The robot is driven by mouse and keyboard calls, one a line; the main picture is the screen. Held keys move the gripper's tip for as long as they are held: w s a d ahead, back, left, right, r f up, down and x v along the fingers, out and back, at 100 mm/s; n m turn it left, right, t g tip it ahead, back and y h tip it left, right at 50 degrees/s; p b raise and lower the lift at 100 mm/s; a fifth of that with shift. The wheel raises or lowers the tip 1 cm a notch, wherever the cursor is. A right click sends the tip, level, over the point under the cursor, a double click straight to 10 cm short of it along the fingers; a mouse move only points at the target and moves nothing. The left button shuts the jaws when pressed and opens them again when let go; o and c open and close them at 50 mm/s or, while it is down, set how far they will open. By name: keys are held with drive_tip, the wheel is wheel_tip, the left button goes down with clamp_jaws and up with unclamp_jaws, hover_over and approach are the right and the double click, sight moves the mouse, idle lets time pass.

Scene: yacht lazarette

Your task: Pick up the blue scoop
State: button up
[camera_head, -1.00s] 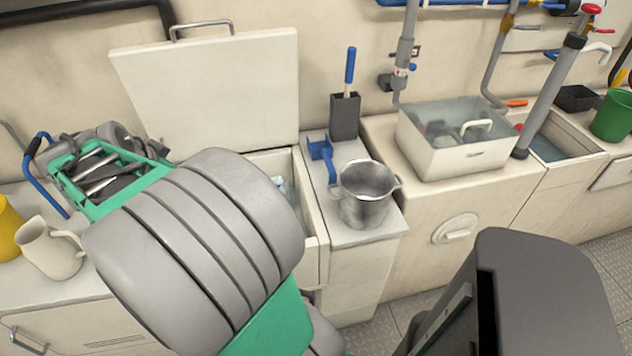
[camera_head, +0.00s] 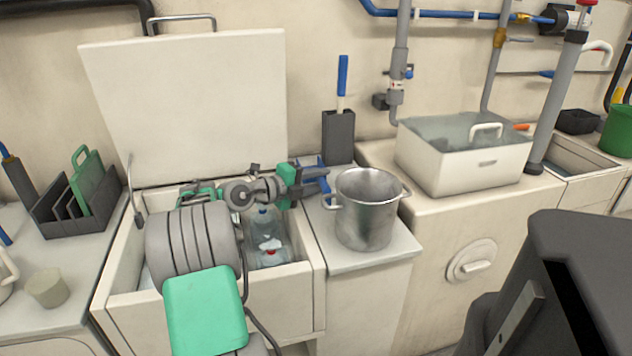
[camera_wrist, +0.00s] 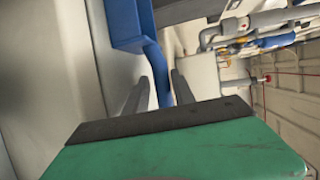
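The blue scoop (camera_head: 323,184) lies on the counter beside the steel pot, partly hidden by my gripper and the pot. In the wrist view the blue scoop (camera_wrist: 128,24) fills the upper left, and its handle runs down between my fingers. My gripper (camera_head: 308,177) has come in from the left at the scoop. In the wrist view my gripper (camera_wrist: 160,88) has its two dark fingers apart, one on each side of the handle. A narrow gap seems to show beside the handle, so the fingers do not look closed on it.
The steel pot (camera_head: 366,208) stands close to the right of the scoop. A dark holder (camera_head: 338,137) with a blue-handled tool stands behind. My arm reaches over an open locker with a raised lid (camera_head: 190,105) and bottles (camera_head: 266,232) inside. A clear-lidded box (camera_head: 462,160) stands right.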

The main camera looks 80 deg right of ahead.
drive_tip(key=shift+s+d, duration=0.25)
drive_tip(key=shift+d, duration=0.05)
clamp_jaws()
idle(0.4)
